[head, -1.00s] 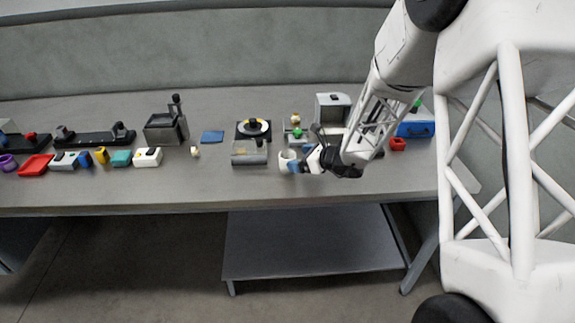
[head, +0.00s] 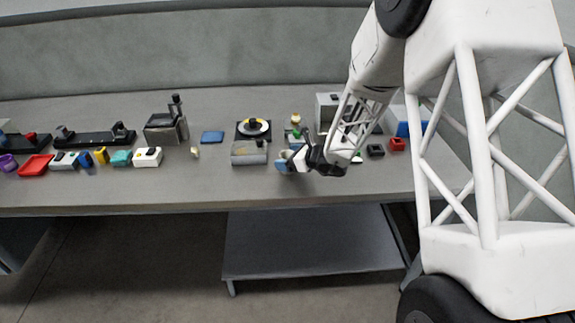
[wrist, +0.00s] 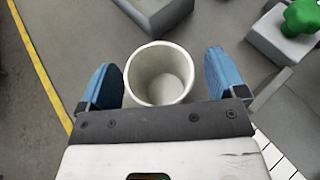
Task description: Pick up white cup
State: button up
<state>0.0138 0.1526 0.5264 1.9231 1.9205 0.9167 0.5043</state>
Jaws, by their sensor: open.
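The white cup (wrist: 160,74) stands upright on the grey table with its empty inside facing the wrist camera. In the wrist view my gripper (wrist: 161,75) is open, with one blue fingertip on each side of the cup.
A grey box-shaped device (head: 249,153) stands just left of my gripper. A fixture with a green knob (wrist: 302,16) is at the upper right in the wrist view. A red block (head: 397,144) and a black block (head: 375,150) lie to the right.

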dwell(0.3)
jog(key=c, duration=1)
jog(key=shift+r, duration=0.15)
jog(key=shift+r, duration=0.85)
jog(key=shift+s+r, duration=0.3)
jog(key=shift+r, duration=0.55)
jog(key=s+d+r, duration=0.1)
jog(key=s+d, duration=0.1)
jog(key=s, duration=1.3)
jog(key=shift+s+d+r, duration=0.15)
jog(key=shift+d, duration=0.05)
